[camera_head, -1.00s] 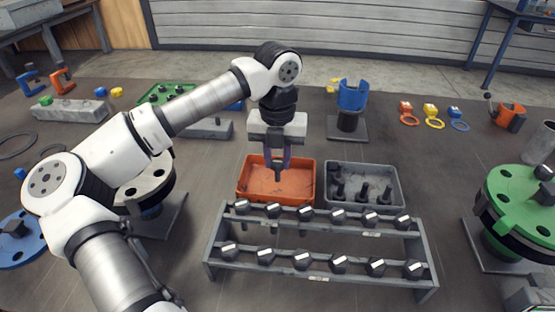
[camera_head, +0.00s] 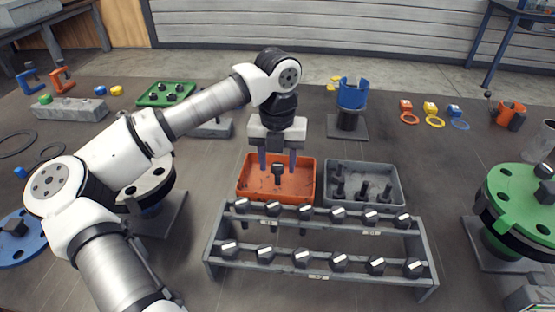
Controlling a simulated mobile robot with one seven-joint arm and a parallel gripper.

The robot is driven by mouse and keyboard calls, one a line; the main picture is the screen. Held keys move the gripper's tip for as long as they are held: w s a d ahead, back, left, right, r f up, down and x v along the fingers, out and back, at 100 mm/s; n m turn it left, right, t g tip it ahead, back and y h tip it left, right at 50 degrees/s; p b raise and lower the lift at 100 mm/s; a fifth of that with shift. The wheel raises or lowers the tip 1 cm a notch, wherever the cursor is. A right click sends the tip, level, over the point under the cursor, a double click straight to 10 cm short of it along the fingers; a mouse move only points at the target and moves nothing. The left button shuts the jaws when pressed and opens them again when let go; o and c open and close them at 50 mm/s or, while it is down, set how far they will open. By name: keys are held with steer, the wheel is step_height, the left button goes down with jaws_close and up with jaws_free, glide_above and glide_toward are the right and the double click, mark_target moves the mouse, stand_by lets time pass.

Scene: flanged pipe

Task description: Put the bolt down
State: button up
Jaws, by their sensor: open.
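My gripper (camera_head: 277,163) points down over the orange tray (camera_head: 245,190). Its two fingers are spread apart. A dark bolt (camera_head: 278,173) shows between and just below the fingertips, head up and shank down, with a gap to each finger. It is seen against the inside of the orange tray. Whether its lower end rests on the tray floor is hard to tell.
A grey tray (camera_head: 399,190) with several dark bolts stands right of the orange tray. A grey two-level rack (camera_head: 320,279) of bolts stands in front. A green flange (camera_head: 520,200) is at right, and a blue cup on a stand (camera_head: 352,96) is behind.

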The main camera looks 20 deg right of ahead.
mark_target(278, 166)
step_height(278, 166, up, 12)
steer(key=b, duration=0.1)
stand_by(0.5)
